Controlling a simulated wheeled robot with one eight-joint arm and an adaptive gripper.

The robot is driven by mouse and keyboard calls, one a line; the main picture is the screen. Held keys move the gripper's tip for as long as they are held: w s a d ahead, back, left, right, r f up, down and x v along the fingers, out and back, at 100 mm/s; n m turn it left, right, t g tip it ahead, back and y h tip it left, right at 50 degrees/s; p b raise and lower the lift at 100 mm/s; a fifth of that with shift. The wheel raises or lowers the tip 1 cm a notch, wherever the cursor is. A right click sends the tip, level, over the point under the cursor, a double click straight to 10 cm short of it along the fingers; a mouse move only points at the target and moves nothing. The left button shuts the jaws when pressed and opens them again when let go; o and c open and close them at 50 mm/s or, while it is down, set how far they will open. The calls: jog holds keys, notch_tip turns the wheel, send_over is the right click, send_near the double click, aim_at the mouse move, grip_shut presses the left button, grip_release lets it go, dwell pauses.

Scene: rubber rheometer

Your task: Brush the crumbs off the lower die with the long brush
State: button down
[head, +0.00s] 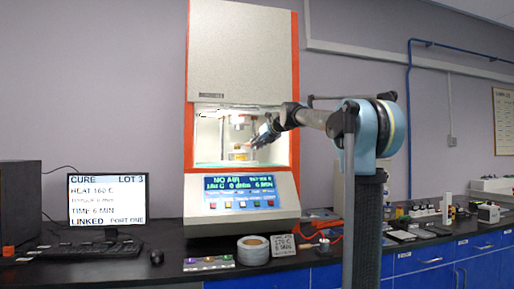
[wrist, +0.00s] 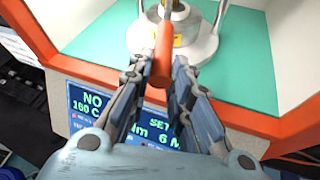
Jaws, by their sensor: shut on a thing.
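My gripper (wrist: 160,72) is shut on the orange-red handle of the long brush (wrist: 162,52). The handle points forward from the fingers toward the rheometer's chamber. The brush's bristle end is hidden in the wrist view. In the head view my gripper (head: 264,136) reaches into the lit chamber opening from the right. The lower die (head: 239,156) sits on the chamber floor, below and left of my gripper. In the wrist view the round metal die assembly (wrist: 182,14) lies just beyond the handle, partly covered by it. I cannot make out crumbs or whether the bristles touch the die.
The rheometer's orange frame (head: 295,100) borders the chamber. Its control panel (head: 240,190) juts out below. The green chamber floor (wrist: 243,45) is clear on the right. A monitor (head: 107,200) stands left on the black bench; a grey ring stack (head: 253,251) sits in front.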

jog(key=shift+w+a, duration=0.2)
jog(key=shift+w, duration=0.45)
jog(key=shift+s+d, duration=1)
jog(key=shift+s, duration=0.25)
dwell(1.8)
jog(key=shift+w, duration=0.1)
